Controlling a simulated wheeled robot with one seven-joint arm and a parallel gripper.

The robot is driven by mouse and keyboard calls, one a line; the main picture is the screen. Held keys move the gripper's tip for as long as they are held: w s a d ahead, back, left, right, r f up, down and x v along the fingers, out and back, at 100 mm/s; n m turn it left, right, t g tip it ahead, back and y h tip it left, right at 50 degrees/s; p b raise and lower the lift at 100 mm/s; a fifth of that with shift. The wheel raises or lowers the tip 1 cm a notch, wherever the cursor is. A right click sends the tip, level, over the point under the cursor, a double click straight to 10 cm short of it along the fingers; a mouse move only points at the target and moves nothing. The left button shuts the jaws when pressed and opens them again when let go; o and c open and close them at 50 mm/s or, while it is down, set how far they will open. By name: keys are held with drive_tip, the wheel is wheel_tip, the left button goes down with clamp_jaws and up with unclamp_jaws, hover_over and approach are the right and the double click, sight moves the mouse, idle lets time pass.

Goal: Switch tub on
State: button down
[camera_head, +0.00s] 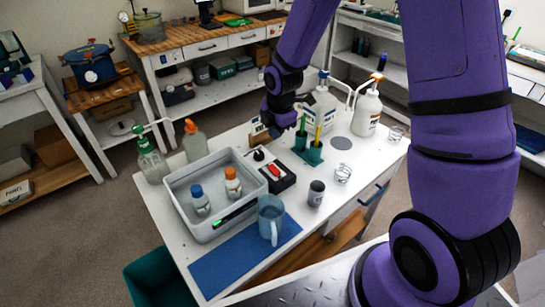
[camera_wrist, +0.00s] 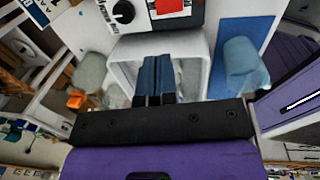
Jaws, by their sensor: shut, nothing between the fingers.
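The tub (camera_head: 182,214) is a pale grey open bin on the white table, holding two small bottles with blue and orange caps. A dark strip with a green light (camera_head: 218,222) is on its front side.
A blue mug (camera_head: 270,217) stands on a blue mat (camera_head: 225,268) in front of the tub. A green holder (camera_head: 309,152), a dark cup (camera_head: 316,193) and a white pump bottle (camera_head: 367,112) stand to the right.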

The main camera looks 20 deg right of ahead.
sight(274, 168)
drive_tip(key=f, duration=0.4)
drive_tip(key=w+f, duration=0.1)
drive_tip(key=f, duration=0.8)
drive_tip(key=shift+w+a+f, duration=0.35)
drive_tip(key=shift+w+f, duration=0.05)
drive_tip(key=shift+f, duration=0.1)
drive_tip(key=shift+w+f+g, duration=0.1)
drive_tip(key=shift+g, duration=0.2)
drive_tip(key=shift+s+d+r, duration=0.2)
drive_tip(key=shift+s+r, duration=0.05)
drive_tip(key=shift+s, duration=0.5)
drive_tip(key=shift+r, duration=0.1)
